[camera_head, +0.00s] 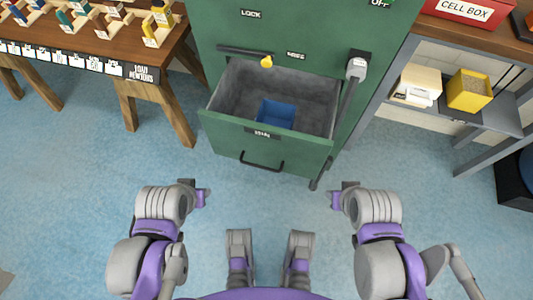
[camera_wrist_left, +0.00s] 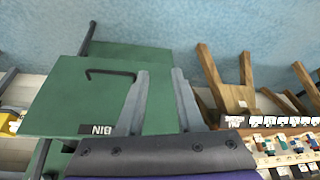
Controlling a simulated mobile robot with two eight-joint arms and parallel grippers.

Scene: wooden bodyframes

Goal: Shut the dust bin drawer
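The drawer (camera_head: 265,147) of the green cabinet stands pulled out. Its label ends in "BIN" in the left wrist view, where the drawer front (camera_wrist_left: 58,100) shows upside down. A dark bar handle (camera_head: 262,163) is on its front. A blue box (camera_head: 276,114) lies inside the grey drawer. My left gripper (camera_head: 203,194) is in front of the drawer, to its left, apart from it. Its two fingers (camera_wrist_left: 161,80) are spread and empty. My right gripper (camera_head: 337,199) is in front of the drawer, to its right, empty; its finger opening is unclear.
The green cabinet (camera_head: 290,25) has a grey-knobbed lever (camera_head: 356,69) beside the drawer opening. A wooden table (camera_head: 110,45) stands at left. A shelf (camera_head: 490,110) with a yellow bin (camera_head: 469,91) stands at right. The blue floor (camera_head: 90,180) before the drawer is clear.

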